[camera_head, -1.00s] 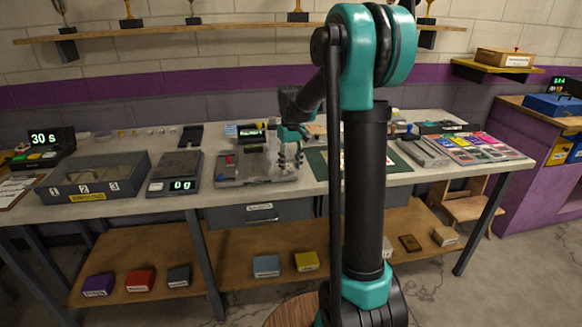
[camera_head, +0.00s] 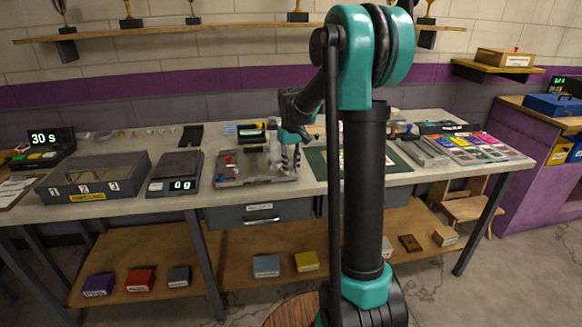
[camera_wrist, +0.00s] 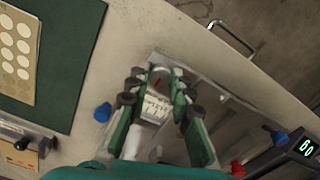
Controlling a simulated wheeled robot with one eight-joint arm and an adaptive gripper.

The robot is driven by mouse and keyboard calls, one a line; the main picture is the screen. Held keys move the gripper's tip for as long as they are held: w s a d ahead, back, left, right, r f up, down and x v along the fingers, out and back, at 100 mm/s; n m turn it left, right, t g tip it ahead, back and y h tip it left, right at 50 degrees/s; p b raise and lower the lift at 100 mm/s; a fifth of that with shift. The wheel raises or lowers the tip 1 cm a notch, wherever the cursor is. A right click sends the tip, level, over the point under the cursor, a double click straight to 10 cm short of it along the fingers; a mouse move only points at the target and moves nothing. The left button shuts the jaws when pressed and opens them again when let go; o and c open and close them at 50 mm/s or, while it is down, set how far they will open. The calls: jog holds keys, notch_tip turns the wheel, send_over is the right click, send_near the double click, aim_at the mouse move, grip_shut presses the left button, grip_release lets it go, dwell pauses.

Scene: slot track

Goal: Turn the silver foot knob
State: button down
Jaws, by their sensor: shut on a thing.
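The silver foot knob (camera_wrist: 153,105) is a pale cylinder with dark scale marks and a short red line, seen in the wrist view. My gripper (camera_wrist: 158,86) has its green, black-padded fingers on both sides of it and is shut on it. The fingers hide parts of its sides. The knob is at the clear plate of the grey fixture (camera_head: 228,181). In the head view my gripper (camera_head: 290,156) is at the right end of this fixture, and the knob is too small there to make out clearly.
A scale (camera_head: 174,172) reading 0 g stands left of the fixture. A green mat (camera_head: 317,163) lies to the right. A drawer handle (camera_wrist: 232,36) sticks out at the bench's front edge.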

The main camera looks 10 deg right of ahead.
aim_at(291, 169)
jog(key=m, duration=1.3)
dwell(0.4)
dwell(0.3)
jog(key=c, duration=1.3)
grip_release()
jog(key=shift+c, duration=0.2)
notch_tip(291, 169, up, 12)
